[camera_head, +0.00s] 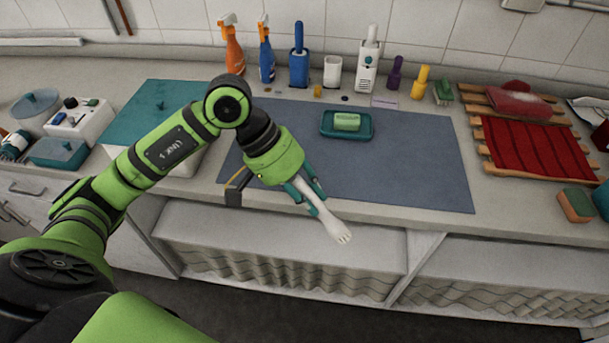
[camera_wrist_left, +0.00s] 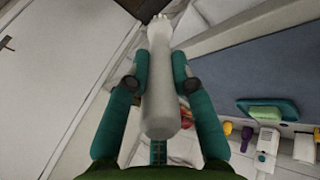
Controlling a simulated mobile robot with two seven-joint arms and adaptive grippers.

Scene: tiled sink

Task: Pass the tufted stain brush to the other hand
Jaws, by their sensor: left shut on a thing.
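The tufted stain brush (camera_head: 334,226) is pale, with a long rounded handle and a lumpy, light tufted end. My left gripper (camera_head: 308,196) is shut on its handle and holds it in front of the counter edge, tufted end pointing down and to the right in the head view. In the left wrist view the brush (camera_wrist_left: 166,85) lies between the two teal fingers of my left gripper (camera_wrist_left: 160,65), with its light end at the top. The fingers cover part of the handle. My right gripper is not in view.
A blue-grey mat (camera_head: 420,165) covers the counter's middle and is mostly bare. On it a teal dish (camera_head: 366,133) holds a green sponge (camera_head: 347,121). Bottles and holders line the tiled wall. A red cloth (camera_head: 530,148) on a wooden rack lies at right.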

